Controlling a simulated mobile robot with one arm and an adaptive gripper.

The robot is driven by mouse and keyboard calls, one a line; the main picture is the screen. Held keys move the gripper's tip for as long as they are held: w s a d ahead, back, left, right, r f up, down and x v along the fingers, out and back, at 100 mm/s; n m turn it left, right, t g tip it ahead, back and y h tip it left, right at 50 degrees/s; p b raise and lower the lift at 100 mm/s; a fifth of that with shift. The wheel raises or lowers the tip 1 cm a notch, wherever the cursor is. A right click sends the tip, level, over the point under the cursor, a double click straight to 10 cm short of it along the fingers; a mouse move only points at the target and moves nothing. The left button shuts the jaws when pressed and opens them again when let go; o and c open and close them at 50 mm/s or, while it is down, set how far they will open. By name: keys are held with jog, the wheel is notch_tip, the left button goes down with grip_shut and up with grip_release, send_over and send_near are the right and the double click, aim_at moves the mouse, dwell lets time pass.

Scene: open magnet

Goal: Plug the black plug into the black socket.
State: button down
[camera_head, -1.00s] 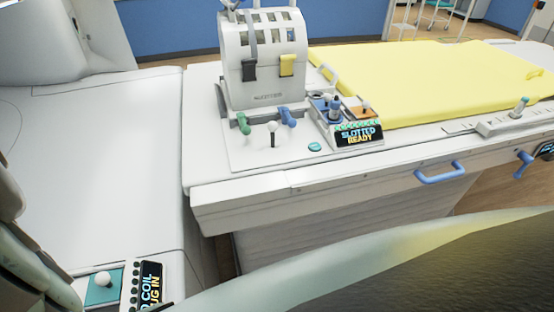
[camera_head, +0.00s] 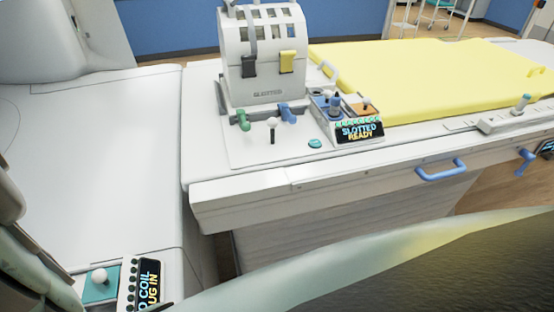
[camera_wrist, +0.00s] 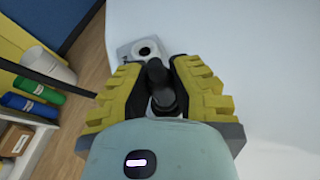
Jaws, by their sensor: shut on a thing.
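My gripper (camera_wrist: 159,74) shows in the wrist view, its yellow-padded fingers shut on the black plug (camera_wrist: 160,92). The plug is a dark, rounded cylinder pointing away from the wrist, toward the top of the picture. Just beyond its tip is the black socket (camera_wrist: 147,50), a dark round opening in a small pale plate. The tip shows just below the socket in the picture; the exact gap and alignment are hard to tell. In the head view the gripper, plug and socket cannot be made out.
In the head view, a white coil frame (camera_head: 267,75) stands on the white table beside a yellow mat (camera_head: 430,72). Small levers and a "SLOTTED READY" panel (camera_head: 358,132) are in front. A partly hidden panel (camera_head: 148,285) reads "O COIL / UG IN". Wrist view shows shelves left.

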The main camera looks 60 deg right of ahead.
jog(key=shift+f+b, duration=0.5)
jog(key=shift+f, duration=0.15)
jog(key=c, duration=0.9)
grip_release()
jog(key=shift+v, duration=6.05)
jog(key=shift+w, duration=0.1)
